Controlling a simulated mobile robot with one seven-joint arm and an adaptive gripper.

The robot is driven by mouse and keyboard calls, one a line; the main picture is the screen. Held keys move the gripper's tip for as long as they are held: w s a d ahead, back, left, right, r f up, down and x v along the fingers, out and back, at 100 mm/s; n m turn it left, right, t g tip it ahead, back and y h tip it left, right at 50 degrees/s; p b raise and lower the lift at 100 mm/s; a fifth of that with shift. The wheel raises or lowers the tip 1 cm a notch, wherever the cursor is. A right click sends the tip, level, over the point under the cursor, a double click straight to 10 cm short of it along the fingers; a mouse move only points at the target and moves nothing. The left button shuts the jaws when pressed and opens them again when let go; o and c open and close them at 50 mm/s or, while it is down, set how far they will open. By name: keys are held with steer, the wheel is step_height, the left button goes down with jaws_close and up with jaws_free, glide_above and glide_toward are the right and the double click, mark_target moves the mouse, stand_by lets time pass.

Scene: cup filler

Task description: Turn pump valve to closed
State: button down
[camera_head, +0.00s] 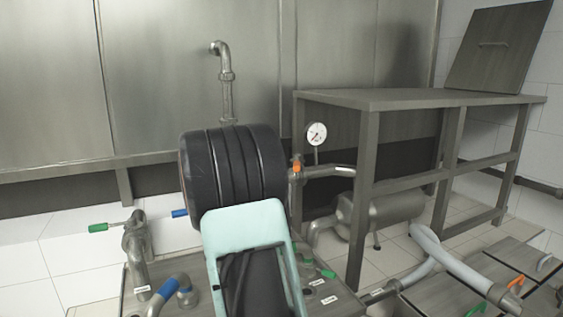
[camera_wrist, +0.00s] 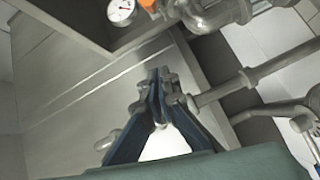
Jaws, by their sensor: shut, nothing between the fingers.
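My gripper (camera_wrist: 158,86) shows in the wrist view with its dark fingers shut together and nothing held. In the head view my arm hides it. I cannot tell which handle is the pump valve. An orange valve handle (camera_head: 297,165) sits on the pipe near the gauge; orange (camera_wrist: 147,4) also shows at the top of the wrist view, apart from the fingers. Green handles (camera_head: 97,228) (camera_head: 328,274) and a blue handle (camera_head: 180,213) show around my arm in the head view. Labels on the floor box are too small to read.
A white-faced gauge (camera_head: 317,133) stands beside the grey metal table (camera_head: 400,98); the gauge shows in the wrist view (camera_wrist: 121,11) too. A metal tank (camera_head: 385,212) lies under the table. Pipes (camera_head: 450,262) with more handles crowd the lower right. White floor tiles at left (camera_head: 85,262) are clear.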

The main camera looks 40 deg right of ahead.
mark_target(297, 162)
steer(key=w+d+f, duration=0.1)
steer(key=d+f, duration=0.1)
steer(key=d, duration=1.1)
steer(key=shift+w+g, duration=0.2)
steer(key=shift+g, duration=0.1)
steer(key=shift+f, duration=0.1)
steer(key=shift+s+d+f, duration=0.15)
steer(key=shift+s+d+n+b, duration=0.1)
steer(key=shift+s+n+b, duration=0.15)
steer(key=shift+b, duration=0.45)
